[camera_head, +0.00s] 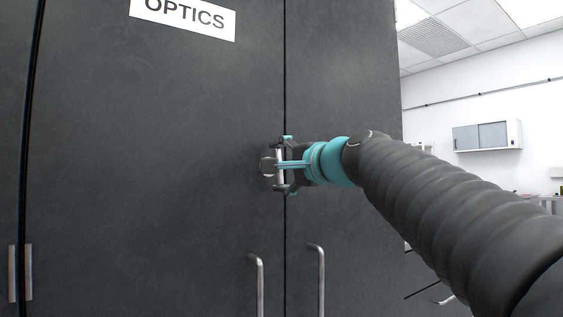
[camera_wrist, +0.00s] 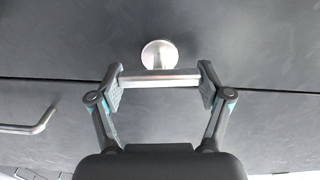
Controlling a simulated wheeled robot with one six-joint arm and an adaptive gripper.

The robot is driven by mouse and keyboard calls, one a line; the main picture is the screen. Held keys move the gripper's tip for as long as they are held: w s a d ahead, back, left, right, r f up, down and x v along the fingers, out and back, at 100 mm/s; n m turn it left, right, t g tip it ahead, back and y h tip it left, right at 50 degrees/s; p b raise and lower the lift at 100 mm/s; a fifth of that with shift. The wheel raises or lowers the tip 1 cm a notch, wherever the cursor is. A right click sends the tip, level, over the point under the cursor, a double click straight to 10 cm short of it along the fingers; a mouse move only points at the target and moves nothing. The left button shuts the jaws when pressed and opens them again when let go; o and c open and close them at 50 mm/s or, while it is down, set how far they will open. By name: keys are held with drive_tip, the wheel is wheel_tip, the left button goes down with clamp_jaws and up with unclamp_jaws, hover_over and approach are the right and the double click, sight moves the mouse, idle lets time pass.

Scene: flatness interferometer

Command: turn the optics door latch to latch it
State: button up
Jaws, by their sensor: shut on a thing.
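The optics door latch shows in the head view as a round base (camera_head: 267,166) on the left door, just left of the seam, with a pale bar (camera_head: 280,160) in front of it. In the wrist view its round metal base (camera_wrist: 158,53) and the bar (camera_wrist: 160,78) are plain. The bar runs along the seam, upright in the head view. My gripper (camera_head: 282,165) is at the latch. In the wrist view my gripper (camera_wrist: 160,82) has one finger at each end of the bar, shut on it. Part of the latch is behind the fingers in the head view.
The dark left door (camera_head: 150,150) carries an "OPTICS" sign (camera_head: 183,15). Upright metal handles stand below the latch, on the left door (camera_head: 259,285) and the right door (camera_head: 320,280). A wall cabinet (camera_head: 487,136) is far off at the right.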

drive_tip(key=shift+m, duration=0.4)
drive_tip(key=shift+f, duration=0.1)
drive_tip(key=o, duration=1.1)
drive_tip(key=v, duration=1.2)
